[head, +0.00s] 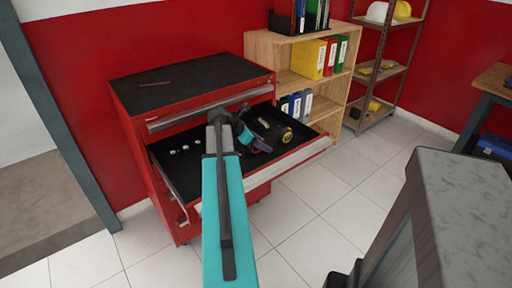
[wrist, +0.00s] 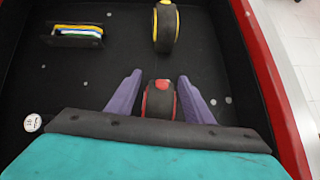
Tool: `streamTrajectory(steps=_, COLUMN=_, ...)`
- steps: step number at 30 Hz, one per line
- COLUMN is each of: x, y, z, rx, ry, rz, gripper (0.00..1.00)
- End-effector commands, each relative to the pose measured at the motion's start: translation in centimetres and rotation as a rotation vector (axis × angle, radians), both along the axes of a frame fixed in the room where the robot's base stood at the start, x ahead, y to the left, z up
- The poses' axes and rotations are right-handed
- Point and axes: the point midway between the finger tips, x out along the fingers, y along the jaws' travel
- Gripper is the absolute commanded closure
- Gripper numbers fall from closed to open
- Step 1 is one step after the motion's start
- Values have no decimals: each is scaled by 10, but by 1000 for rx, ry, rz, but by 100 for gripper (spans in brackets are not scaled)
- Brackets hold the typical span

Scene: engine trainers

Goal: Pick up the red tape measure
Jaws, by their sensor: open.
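The red tape measure (wrist: 160,99) is red and black and lies on the black drawer floor in the wrist view. My gripper (wrist: 160,85) has its two purple fingers apart, one on each side of it. The tape measure's near part is hidden behind the gripper body. I cannot tell whether the fingers touch it. In the head view my gripper (head: 252,144) reaches down into the open drawer, and my arm hides the red tape measure there.
The open drawer (head: 312,152) belongs to a red tool cabinet (head: 150,130). A yellow and black tape measure (wrist: 166,27) lies farther off, and a black holder with coloured strips (wrist: 75,35) lies at left. The drawer's red side wall (wrist: 262,70) stands close on the right.

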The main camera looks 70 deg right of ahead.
Motion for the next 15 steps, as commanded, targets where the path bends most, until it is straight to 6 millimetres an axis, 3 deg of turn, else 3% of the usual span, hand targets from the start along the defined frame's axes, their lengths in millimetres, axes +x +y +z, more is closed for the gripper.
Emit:
streamTrajectory(steps=8, x=0, y=0, z=0, rx=0, ry=0, rz=0, gripper=53)
streamTrajectory(steps=15, x=0, y=0, z=0, rx=0, ry=0, rz=0, gripper=90)
